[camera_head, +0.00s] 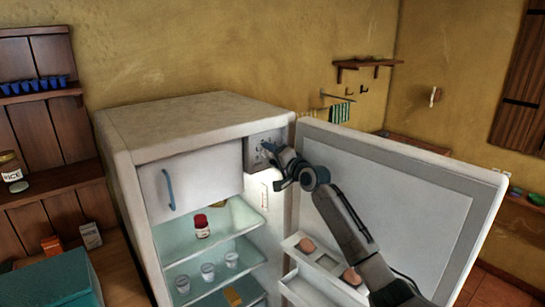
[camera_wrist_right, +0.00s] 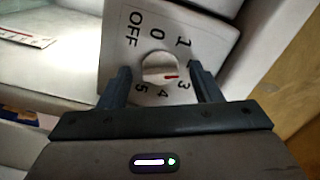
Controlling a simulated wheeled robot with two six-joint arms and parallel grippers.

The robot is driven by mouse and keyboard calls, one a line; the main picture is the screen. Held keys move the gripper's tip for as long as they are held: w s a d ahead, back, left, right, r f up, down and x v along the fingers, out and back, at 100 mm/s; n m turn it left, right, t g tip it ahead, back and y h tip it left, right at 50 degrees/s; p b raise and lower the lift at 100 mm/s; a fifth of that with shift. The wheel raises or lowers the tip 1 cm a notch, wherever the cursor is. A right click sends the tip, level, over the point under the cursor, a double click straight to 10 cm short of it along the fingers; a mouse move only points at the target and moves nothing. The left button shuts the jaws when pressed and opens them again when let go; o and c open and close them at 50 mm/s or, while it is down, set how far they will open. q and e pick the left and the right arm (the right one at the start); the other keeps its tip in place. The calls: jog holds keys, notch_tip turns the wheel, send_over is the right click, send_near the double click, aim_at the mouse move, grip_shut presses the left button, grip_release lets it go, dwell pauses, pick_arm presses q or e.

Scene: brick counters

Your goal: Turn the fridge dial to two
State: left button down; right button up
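The dial (camera_wrist_right: 158,66) is a round white knob with a red mark on a pale panel (camera_wrist_right: 118,50) printed OFF, 0, 1, 3, 4 and 5. The red mark points right, close to the 3; the spot between 1 and 3 is hidden by a finger. In the head view the panel (camera_head: 254,155) sits at the top right inside the open fridge (camera_head: 190,118). My right gripper (camera_wrist_right: 160,70) is open, with one finger on each side of the knob and gaps between; it also shows in the head view (camera_head: 272,158). My left gripper is out of view.
A freezer compartment door (camera_head: 190,185) is left of the panel. A red-lidded jar (camera_head: 202,230) and several glasses stand on shelves below.

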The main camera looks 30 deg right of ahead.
jog(key=shift+s, duration=0.1)
jog(key=s+b, duration=0.4)
jog(key=s, duration=0.6)
jog(key=shift+s+d, duration=0.3)
jog(key=shift+d, duration=0.1)
